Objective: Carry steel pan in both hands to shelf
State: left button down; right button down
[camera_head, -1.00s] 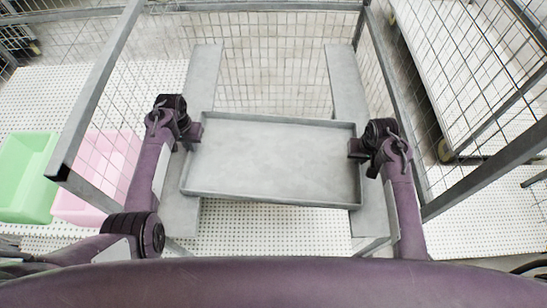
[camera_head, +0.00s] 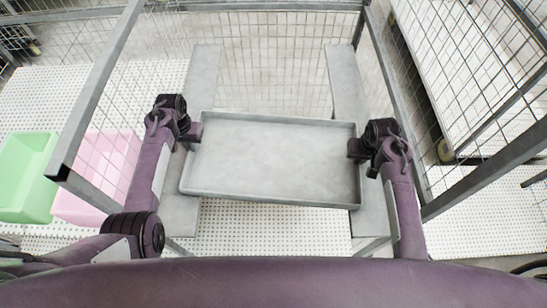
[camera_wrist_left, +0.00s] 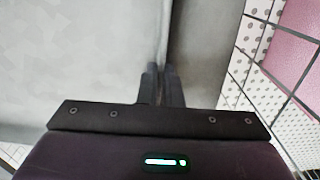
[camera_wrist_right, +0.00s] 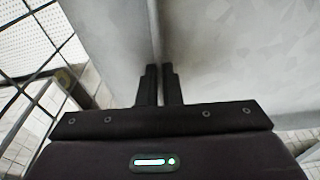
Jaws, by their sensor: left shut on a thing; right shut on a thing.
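The steel pan (camera_head: 272,160) is a shallow grey rectangular tray, empty, in the middle of the head view. It lies across the two grey shelf rails, the left one (camera_head: 203,70) and the right one (camera_head: 345,85); I cannot tell whether it touches them or hangs just above. It looks slightly skewed to the rails. My left gripper (camera_head: 194,132) is shut on the pan's left wall, which also shows in the left wrist view (camera_wrist_left: 158,45). My right gripper (camera_head: 356,148) is shut on its right wall, also in the right wrist view (camera_wrist_right: 155,40).
Grey posts and wire mesh (camera_head: 275,60) enclose the shelf at the back and sides. A green bin (camera_head: 25,175) and a pink bin (camera_head: 105,170) are at the left. A white mesh-sided trolley or rack (camera_head: 450,60) stands at the right, outside the frame.

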pick_arm(q)
jog(key=shift+w+r, duration=0.1)
pick_arm(e)
jog(key=shift+w+r, duration=0.1)
jog(key=shift+r, duration=0.05)
